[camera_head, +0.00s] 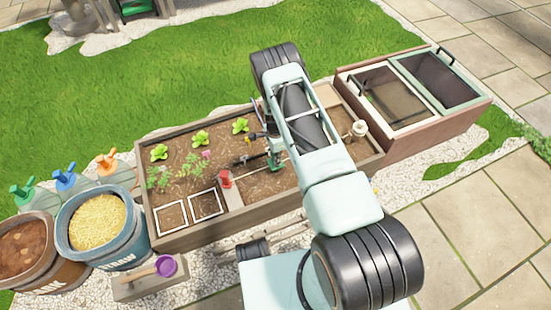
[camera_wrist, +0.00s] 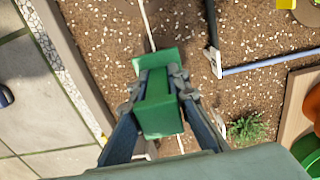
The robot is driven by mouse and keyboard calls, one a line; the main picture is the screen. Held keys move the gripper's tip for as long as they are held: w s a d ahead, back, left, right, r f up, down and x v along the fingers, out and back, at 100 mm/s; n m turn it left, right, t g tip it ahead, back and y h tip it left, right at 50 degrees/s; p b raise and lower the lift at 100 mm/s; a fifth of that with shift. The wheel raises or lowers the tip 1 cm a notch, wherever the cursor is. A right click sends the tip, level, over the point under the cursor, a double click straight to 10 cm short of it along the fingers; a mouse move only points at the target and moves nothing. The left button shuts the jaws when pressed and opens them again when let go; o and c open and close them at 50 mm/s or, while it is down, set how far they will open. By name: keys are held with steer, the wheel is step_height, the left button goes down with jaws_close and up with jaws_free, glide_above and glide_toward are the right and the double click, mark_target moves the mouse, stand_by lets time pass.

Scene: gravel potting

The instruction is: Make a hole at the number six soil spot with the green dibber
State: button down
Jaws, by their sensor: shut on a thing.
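My gripper (camera_wrist: 158,96) is shut on the green dibber (camera_wrist: 160,118), with one finger on each side of its green block-shaped handle. The dibber's lower end is hidden below the handle, so I cannot tell whether it touches the soil. In the head view my gripper (camera_head: 274,156) is over the middle of the wooden planter bed (camera_head: 260,209), partly behind my arm, and a little green of the dibber (camera_head: 275,166) shows there. Brown soil (camera_wrist: 105,40) with pale specks lies under the dibber, and a white string (camera_wrist: 149,25) crosses it. I cannot read a number six.
Lettuces (camera_head: 200,138) and leafy plants (camera_head: 192,165) grow at the bed's left. White square frames (camera_head: 171,217) lie near its front left corner. A red object (camera_head: 225,179) stands on a board dividing the bed. A glass-lidded cold frame (camera_head: 420,130) adjoins the right end. Buckets stand left.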

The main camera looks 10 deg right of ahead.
steer(key=shift+f+b, duration=1.8)
steer(key=shift+f, duration=0.3)
steer(key=shift+r+p, duration=2.85)
steer(key=shift+r, duration=2.25)
steer(key=shift+r, duration=0.1)
steer(key=shift+r+p, duration=1.35)
steer(key=shift+r, duration=1.05)
